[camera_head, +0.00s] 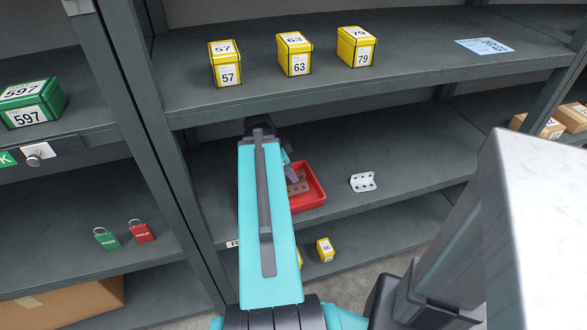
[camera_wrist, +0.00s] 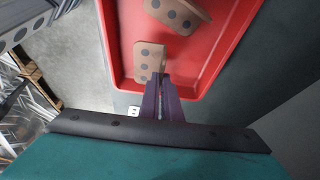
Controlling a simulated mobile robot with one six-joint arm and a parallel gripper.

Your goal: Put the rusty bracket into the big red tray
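The big red tray (camera_head: 319,192) stands on the middle shelf, partly hidden behind my arm; its red floor also shows in the wrist view (camera_wrist: 205,60). A rusty brown bracket (camera_wrist: 150,57) with dark holes is at my fingertips, over the near end of the tray. My gripper (camera_wrist: 161,78) has its purple fingers close together and looks shut on this bracket's edge. A second rusty bracket (camera_wrist: 180,14) lies in the tray farther in. In the head view, a brown bracket (camera_head: 301,186) shows in the tray beside my gripper (camera_head: 291,174).
A pale bracket with holes (camera_head: 362,181) lies on the shelf right of the tray. Yellow boxes (camera_head: 295,54) stand on the shelf above, and a small yellow box (camera_head: 325,250) below. A shelf upright (camera_head: 150,130) is on the left. Shelf space right of the tray is mostly clear.

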